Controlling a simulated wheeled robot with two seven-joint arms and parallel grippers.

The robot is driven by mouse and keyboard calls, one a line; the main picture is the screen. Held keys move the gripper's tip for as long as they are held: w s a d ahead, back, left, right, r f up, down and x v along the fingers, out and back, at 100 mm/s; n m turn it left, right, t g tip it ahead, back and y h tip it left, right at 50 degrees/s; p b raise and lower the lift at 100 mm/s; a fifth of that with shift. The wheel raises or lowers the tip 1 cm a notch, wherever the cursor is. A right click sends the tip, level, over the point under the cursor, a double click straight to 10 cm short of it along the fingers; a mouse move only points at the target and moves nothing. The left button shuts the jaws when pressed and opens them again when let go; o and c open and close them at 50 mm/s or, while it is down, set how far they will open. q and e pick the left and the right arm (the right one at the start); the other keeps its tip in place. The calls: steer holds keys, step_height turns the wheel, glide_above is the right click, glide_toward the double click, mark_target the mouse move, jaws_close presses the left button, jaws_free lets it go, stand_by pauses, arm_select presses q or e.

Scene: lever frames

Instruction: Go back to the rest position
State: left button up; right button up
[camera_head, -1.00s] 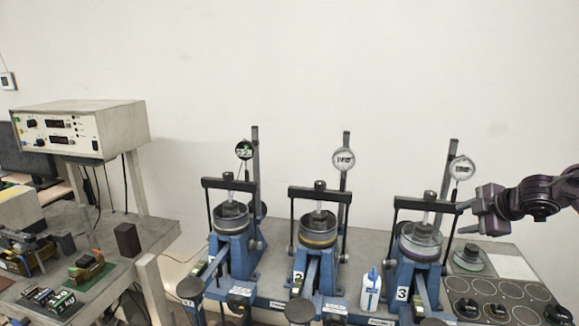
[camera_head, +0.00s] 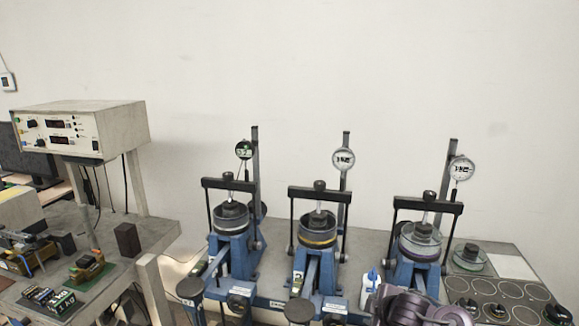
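Part of my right arm (camera_head: 418,309), dark purple and black, shows at the bottom edge in the head view, in front of the right-hand lever frame (camera_head: 428,245). Its gripper fingers do not show. My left gripper is not in view. Two more blue lever frames, one on the left (camera_head: 236,252) and one in the middle (camera_head: 322,252), stand in a row on the grey table. Each of the three has a black crossbar and a round dial gauge.
A white bottle (camera_head: 370,287) stands beside the right-hand frame, partly hidden by my arm. A panel with several round marks (camera_head: 497,290) lies at the right, with a round lidded piece (camera_head: 470,257) behind it. A metering box (camera_head: 75,130) and circuit boards (camera_head: 88,268) are at the left.

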steer(key=s+a+f+m+g, duration=0.1)
steer(key=s+a+f+m, duration=0.15)
steer(key=s, duration=0.45)
steer(key=s+a+f+m, duration=0.1)
steer(key=s+a+m, duration=0.15)
steer(key=s, duration=0.45)
steer(key=s+d+m+g+h, duration=0.15)
steer(key=s+m, duration=0.25)
steer(key=s, duration=0.6)
steer(key=s+d+m+g, duration=0.3)
steer(key=s+m, duration=0.1)
steer(key=s, duration=0.6)
step_height(320, 180, down, 35)
steer(key=s+g+b, duration=0.1)
steer(key=b, duration=0.4)
arm_select(q)
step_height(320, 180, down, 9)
steer(key=b, duration=0.4)
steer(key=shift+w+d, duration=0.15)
arm_select(e)
steer(key=s+d+f+g, duration=0.1)
steer(key=s+d+f, duration=0.2)
steer(key=s+f, duration=1.6)
step_height(320, 180, down, 2)
steer(key=shift+s+f+n, duration=0.25)
steer(key=shift+s+n, duration=0.05)
steer(key=shift+s, duration=0.1)
